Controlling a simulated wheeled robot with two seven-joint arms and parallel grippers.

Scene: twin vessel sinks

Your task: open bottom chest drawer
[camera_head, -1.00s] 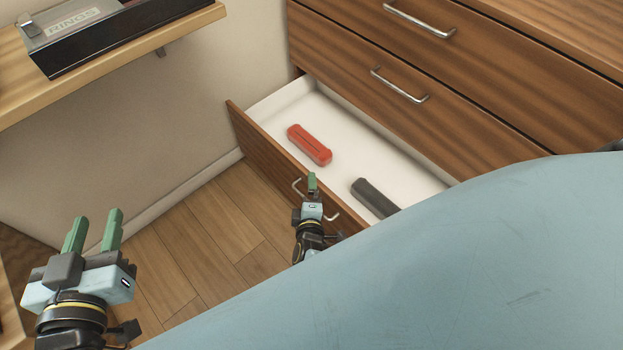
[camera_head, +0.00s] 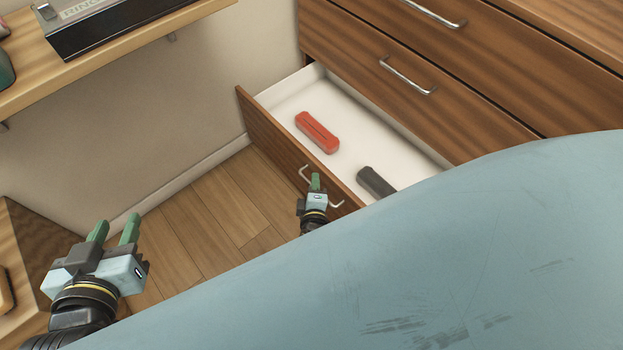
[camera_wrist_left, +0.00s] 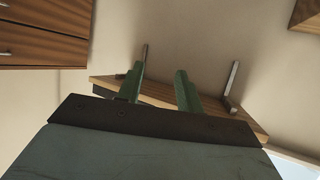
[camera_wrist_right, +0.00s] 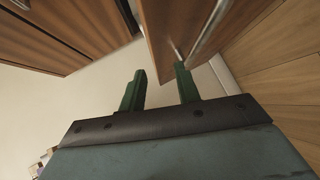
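The bottom chest drawer (camera_head: 275,137) is pulled out, and its white inside shows. A red case (camera_head: 317,132) and a dark grey object (camera_head: 375,181) lie in it; the grey one is partly hidden by my blue body. The drawer's metal handle (camera_head: 304,173) is on its front. My left gripper (camera_head: 115,231) is open and empty, away from the chest.
Closed upper drawers with metal handles (camera_head: 408,76) are above the open drawer. A wooden wall shelf (camera_head: 130,48) with a black box (camera_head: 125,25) is at upper left. Wooden furniture (camera_head: 35,250) stands at lower left. The wooden floor (camera_head: 205,215) before the drawer is clear.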

